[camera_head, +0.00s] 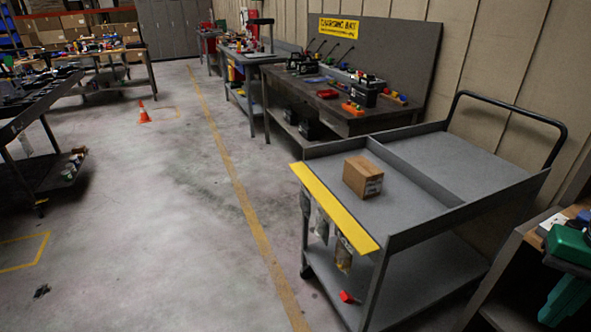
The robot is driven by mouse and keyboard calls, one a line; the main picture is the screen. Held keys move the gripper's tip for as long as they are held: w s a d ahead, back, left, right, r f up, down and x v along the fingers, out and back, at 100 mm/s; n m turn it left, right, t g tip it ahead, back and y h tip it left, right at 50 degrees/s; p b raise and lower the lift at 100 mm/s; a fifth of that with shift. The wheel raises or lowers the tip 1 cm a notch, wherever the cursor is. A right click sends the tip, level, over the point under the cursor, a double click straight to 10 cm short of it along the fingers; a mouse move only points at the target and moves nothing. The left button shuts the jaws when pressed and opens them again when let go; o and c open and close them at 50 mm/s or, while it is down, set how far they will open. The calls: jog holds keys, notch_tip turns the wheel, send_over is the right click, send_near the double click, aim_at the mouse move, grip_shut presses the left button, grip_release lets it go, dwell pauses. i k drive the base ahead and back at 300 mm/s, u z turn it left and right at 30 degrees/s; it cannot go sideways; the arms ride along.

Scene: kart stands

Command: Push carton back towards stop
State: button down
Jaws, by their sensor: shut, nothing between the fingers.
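A small brown carton (363,177) sits upright on the grey top of a cart, with a label on its right-hand face. It stands between a yellow strip (330,205) along the cart's left edge and a raised grey bar (412,172) across the top, which looks like the stop. A narrow strip of bare deck shows between the carton and the bar. The carton is also apart from the yellow strip. My gripper is not in this view.
The grey cart has a bent black handle (512,112) at its far right and a lower shelf (440,275). Its deck beyond the bar is empty. A workbench with tools (340,118) stands behind it. Green equipment (568,252) is at right.

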aim_at(364, 179)
jog(key=u, duration=0.35)
jog(key=i, duration=1.05)
jog(key=u, duration=0.2)
